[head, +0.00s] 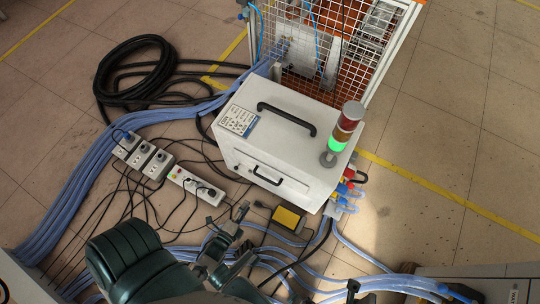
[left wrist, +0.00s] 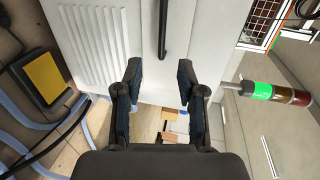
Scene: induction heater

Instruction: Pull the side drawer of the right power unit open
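The white power unit (head: 280,135) stands in the middle of the head view with a green-lit signal tower (head: 343,132) on its right end. A black handle (head: 268,177) sits on its near side face; no gap around a drawer front is clear there. My left gripper (head: 228,240) is below this face, apart from the handle. In the left wrist view the gripper (left wrist: 160,75) is open with nothing between its fingers. A black handle (left wrist: 163,30) on the white face lies above the fingertips, beside vent slots (left wrist: 95,45).
A yellow-topped box (head: 287,219) and blue hoses (head: 352,258) lie on the floor below the unit. Power strips (head: 196,186) and black cables lie to its left. A mesh fence (head: 325,45) stands behind. A grey cabinet (head: 475,285) is at lower right. Floor at far right is clear.

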